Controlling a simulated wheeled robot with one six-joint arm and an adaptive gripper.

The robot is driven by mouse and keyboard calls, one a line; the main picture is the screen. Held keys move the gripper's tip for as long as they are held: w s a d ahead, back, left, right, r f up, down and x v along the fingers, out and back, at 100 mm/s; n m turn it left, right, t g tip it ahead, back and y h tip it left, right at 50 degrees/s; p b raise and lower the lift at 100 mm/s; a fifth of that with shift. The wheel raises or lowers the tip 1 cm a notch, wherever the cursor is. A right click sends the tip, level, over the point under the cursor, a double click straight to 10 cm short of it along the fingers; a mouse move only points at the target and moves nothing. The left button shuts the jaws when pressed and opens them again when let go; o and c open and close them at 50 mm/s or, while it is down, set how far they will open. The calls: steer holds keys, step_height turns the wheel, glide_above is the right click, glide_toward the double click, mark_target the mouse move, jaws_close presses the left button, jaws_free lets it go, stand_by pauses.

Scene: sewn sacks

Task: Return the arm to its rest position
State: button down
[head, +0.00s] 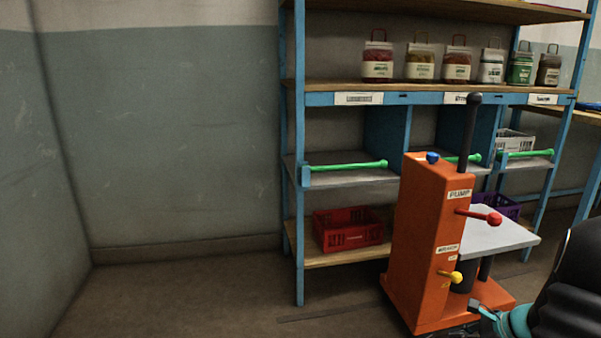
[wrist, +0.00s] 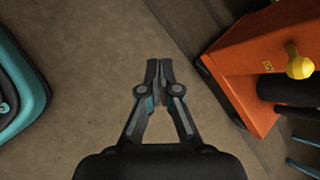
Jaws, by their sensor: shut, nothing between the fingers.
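My gripper (wrist: 160,68) points down over bare floor in the wrist view, its two fingertips together with nothing between them. In the head view a part of my arm shows at the lower right corner, beside the orange pump lift (head: 428,240). The lift's orange body also shows at the right of the wrist view (wrist: 240,75), with its yellow-knobbed lever (wrist: 299,66). My gripper is apart from the lift, to its left in the wrist view.
A blue-framed shelf rack (head: 299,200) stands against the wall with jars on top and green-handled bars across its bays. A red crate (head: 348,238) sits on its low shelf. The lift carries a grey platform (head: 500,236). Floor (head: 190,295) at the left is clear.

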steer(key=s+a+r+n+h, duration=0.1)
steer(key=s+a+r+n, duration=0.5)
steer(key=a, duration=0.3)
steer(key=s+a+r+n+h+p, duration=0.1)
steer(key=s+a+r+n+h, duration=0.1)
steer(key=s+a+r+n, duration=0.5)
steer(key=s+a+r+n+g+h+p, duration=0.1)
steer(key=s+a+r+n+h, duration=0.1)
steer(key=s+a+r+n, duration=0.5)
steer(key=a+r+n, duration=0.2)
steer(key=a+n, duration=0.1)
steer(key=a, duration=0.2)
steer(key=shift+s+a, duration=0.15)
steer(key=shift+a, duration=0.1)
